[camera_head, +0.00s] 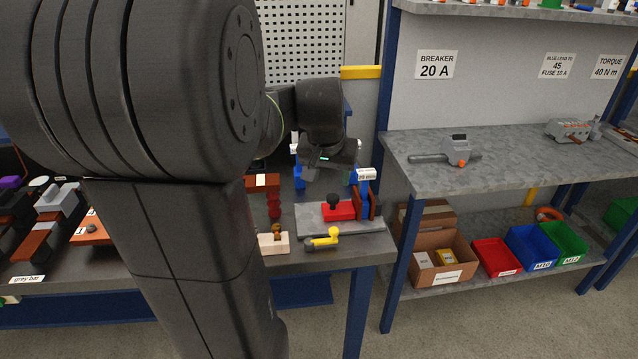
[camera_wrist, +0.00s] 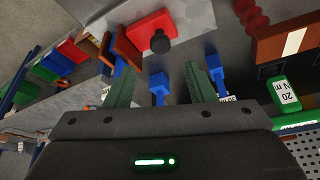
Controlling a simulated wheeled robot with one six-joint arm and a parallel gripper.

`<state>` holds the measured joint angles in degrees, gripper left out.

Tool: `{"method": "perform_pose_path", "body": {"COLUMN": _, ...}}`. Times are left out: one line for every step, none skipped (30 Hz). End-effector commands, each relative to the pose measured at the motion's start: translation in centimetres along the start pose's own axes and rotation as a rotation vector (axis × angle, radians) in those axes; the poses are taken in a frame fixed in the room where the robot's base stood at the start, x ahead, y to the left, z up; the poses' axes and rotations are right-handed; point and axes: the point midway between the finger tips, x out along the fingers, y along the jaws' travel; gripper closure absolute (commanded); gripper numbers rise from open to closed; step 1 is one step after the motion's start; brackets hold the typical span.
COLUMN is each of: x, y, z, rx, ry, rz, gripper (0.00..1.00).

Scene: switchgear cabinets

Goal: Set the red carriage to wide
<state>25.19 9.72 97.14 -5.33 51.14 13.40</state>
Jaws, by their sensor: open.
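The red carriage (camera_head: 343,212) with a black knob (camera_head: 333,200) sits on a grey plate (camera_head: 312,222) near the right end of the workbench. It also shows in the wrist view (camera_wrist: 142,24), with its black knob (camera_wrist: 160,43) towards me. A brown block (camera_head: 375,204) and a blue post with a white label (camera_head: 366,174) stand at the plate's right end. My gripper (camera_wrist: 160,68) is open, its two fingers apart, with nothing held. In the head view my gripper (camera_head: 328,162) hangs above and behind the plate, apart from the carriage. Its fingertips are hard to make out there.
A yellow-handled lever (camera_head: 325,240) and a pale wooden block (camera_head: 273,244) are at the bench's front. A blue post (camera_wrist: 158,85) shows between my fingers' outlines in the wrist view. A shelf (camera_head: 440,178) with a grey tool and bins stands right. My arm hides the bench's middle.

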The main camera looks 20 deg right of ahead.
Motion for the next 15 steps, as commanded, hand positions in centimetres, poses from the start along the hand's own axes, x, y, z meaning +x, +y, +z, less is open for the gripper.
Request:
{"method": "perform_pose_path", "body": {"x": 1.3, "y": 0.0, "z": 0.1, "rx": 0.000, "ry": -0.005, "rz": 0.001, "gripper": 0.50}}
{"method": "perform_pose_path", "body": {"x": 2.0, "y": 0.0, "z": 0.1, "rx": 0.000, "ry": -0.006, "rz": 0.001, "gripper": 0.50}}
{"method": "perform_pose_path", "body": {"x": 2.9, "y": 0.0, "z": 0.1, "rx": 0.000, "ry": -0.006, "rz": 0.001, "gripper": 0.50}}
{"method": "perform_pose_path", "body": {"x": 3.5, "y": 0.0, "z": 0.1, "rx": 0.000, "ry": -0.006, "rz": 0.001, "gripper": 0.50}}
{"method": "perform_pose_path", "body": {"x": 4.0, "y": 0.0, "z": 0.1, "rx": 0.000, "ry": -0.005, "rz": 0.001, "gripper": 0.50}}
{"method": "perform_pose_path", "body": {"x": 4.8, "y": 0.0, "z": 0.1, "rx": 0.000, "ry": -0.005, "rz": 0.001, "gripper": 0.50}}
{"method": "perform_pose_path", "body": {"x": 5.2, "y": 0.0, "z": 0.1, "rx": 0.000, "ry": -0.004, "rz": 0.001, "gripper": 0.50}}
{"method": "perform_pose_path", "body": {"x": 5.7, "y": 0.0, "z": 0.1, "rx": 0.000, "ry": -0.004, "rz": 0.000, "gripper": 0.50}}
{"method": "perform_pose_path", "body": {"x": 6.3, "y": 0.0, "z": 0.1, "rx": 0.000, "ry": -0.004, "rz": 0.000, "gripper": 0.50}}
{"method": "perform_pose_path", "body": {"x": 6.6, "y": 0.0, "z": 0.1, "rx": 0.000, "ry": -0.003, "rz": 0.000, "gripper": 0.50}}
{"method": "perform_pose_path", "body": {"x": 7.0, "y": 0.0, "z": 0.0, "rx": 0.000, "ry": -0.002, "rz": 0.000, "gripper": 0.50}}
{"method": "perform_pose_path", "body": {"x": 7.3, "y": 0.0, "z": 0.0, "rx": 0.000, "ry": -0.002, "rz": 0.000, "gripper": 0.50}}
{"method": "perform_pose_path", "body": {"x": 7.6, "y": 0.0, "z": 0.1, "rx": 0.000, "ry": -0.003, "rz": 0.000, "gripper": 0.50}}
{"method": "perform_pose_path", "body": {"x": 7.8, "y": 0.0, "z": 0.1, "rx": 0.000, "ry": -0.002, "rz": 0.000, "gripper": 0.50}}
{"method": "perform_pose_path", "body": {"x": 8.0, "y": 0.0, "z": 0.0, "rx": 0.000, "ry": -0.001, "rz": 0.000, "gripper": 0.50}}
